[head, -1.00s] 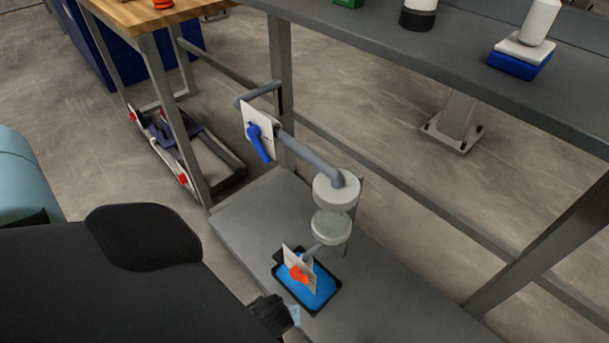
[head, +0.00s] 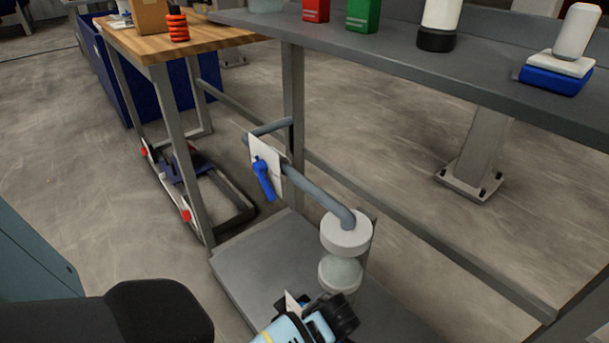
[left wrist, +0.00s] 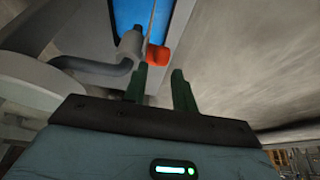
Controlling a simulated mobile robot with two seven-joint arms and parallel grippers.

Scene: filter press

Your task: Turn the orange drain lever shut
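The orange drain lever (left wrist: 158,55) shows in the left wrist view, just beyond my left gripper's fingertips and nearer the left finger. Whether they touch it I cannot tell. My left gripper (left wrist: 160,74) has its two dark green fingers apart, with nothing visibly held between them. In the head view my left gripper (head: 338,312) hides the orange lever; only part of its white plate (head: 292,302) shows. The grey drain pipe (left wrist: 98,66) and blue tray contents (left wrist: 130,12) lie near the lever in the wrist view. My right gripper is not in view.
A blue lever (head: 264,178) on a white plate stands up and left of the filter housing (head: 346,234), joined by a grey pipe (head: 318,194). The low shelf (head: 262,262) is bare at left. The upper bench (head: 400,50) overhangs, with frame legs around.

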